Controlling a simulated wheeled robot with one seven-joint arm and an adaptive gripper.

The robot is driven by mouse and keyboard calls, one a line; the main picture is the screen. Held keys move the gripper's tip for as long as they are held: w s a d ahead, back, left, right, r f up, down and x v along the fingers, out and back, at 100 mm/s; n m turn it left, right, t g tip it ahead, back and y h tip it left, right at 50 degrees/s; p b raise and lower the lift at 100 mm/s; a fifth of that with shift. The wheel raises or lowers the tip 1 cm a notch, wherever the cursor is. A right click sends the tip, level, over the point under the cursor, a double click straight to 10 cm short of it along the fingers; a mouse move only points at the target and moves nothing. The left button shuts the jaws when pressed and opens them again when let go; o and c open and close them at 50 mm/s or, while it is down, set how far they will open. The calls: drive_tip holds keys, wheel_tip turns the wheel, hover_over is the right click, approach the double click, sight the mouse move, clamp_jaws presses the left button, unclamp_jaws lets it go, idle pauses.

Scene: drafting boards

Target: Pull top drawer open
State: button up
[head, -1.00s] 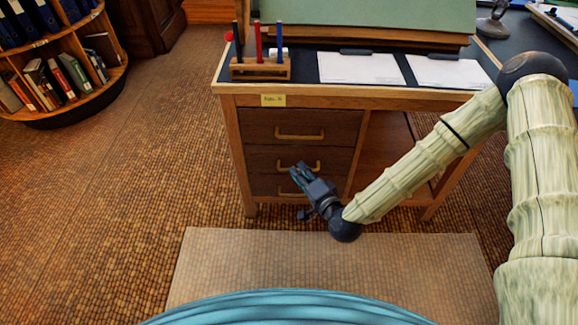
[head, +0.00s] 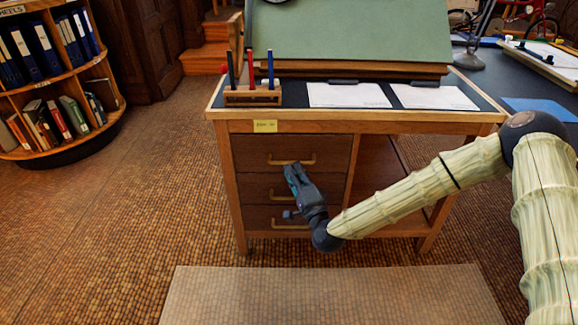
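The desk (head: 370,127) has a stack of three dark wooden drawers on its left side. The top drawer (head: 252,150) is shut, flush with the front, and has a brass bar handle (head: 292,161). The middle drawer (head: 250,187) and bottom drawer (head: 256,217) are also shut, each with a brass handle. My gripper (head: 292,170) is in front of the stack, its tips just below the top handle in the picture. It covers part of the middle handle. Whether it touches the top handle, and whether its fingers are apart, I cannot tell.
A pen holder (head: 252,98) and two papers lie on the desktop under a green drafting board (head: 350,35). A yellow label (head: 265,126) is above the drawers. A round bookshelf (head: 62,92) stands at left. A pale mat (head: 320,295) lies in front; the floor between is clear.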

drive_tip(key=shift+b+x, duration=0.4)
drive_tip(key=shift+x, duration=1.9)
drive_tip(key=shift+c, duration=0.3)
clamp_jaws()
